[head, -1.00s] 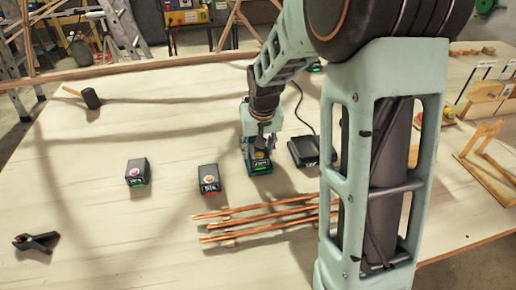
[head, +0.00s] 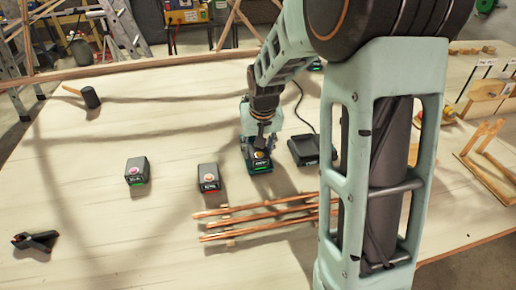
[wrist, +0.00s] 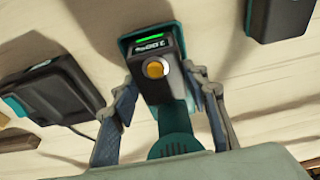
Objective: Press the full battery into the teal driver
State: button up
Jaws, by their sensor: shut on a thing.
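The held battery (wrist: 156,68) is dark, with a lit green bar and an orange button. My gripper (head: 259,148) is shut on it, with one finger on each side in the wrist view (wrist: 168,95). The teal driver (wrist: 175,143) is under the battery. Its teal edge shows around the battery's far end, and its teal base also shows in the head view (head: 260,170). The battery stands on or just above the driver's base; I cannot tell whether it is fully seated. My fingers hide part of the joint.
A black charger (head: 303,150) with a cord is close on the right. A red-lit battery (head: 208,178) and a green-lit battery (head: 137,171) stand to the left. A clamp (head: 36,241) and a mallet (head: 90,97) lie further left.

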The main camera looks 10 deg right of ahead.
jog(key=shift+f, duration=0.3)
jog(key=o, duration=1.6)
jog(key=shift+c, duration=0.2)
jog(key=shift+r, duration=0.1)
jog(key=shift+r+p, duration=2.25)
jog(key=shift+r, duration=1.2)
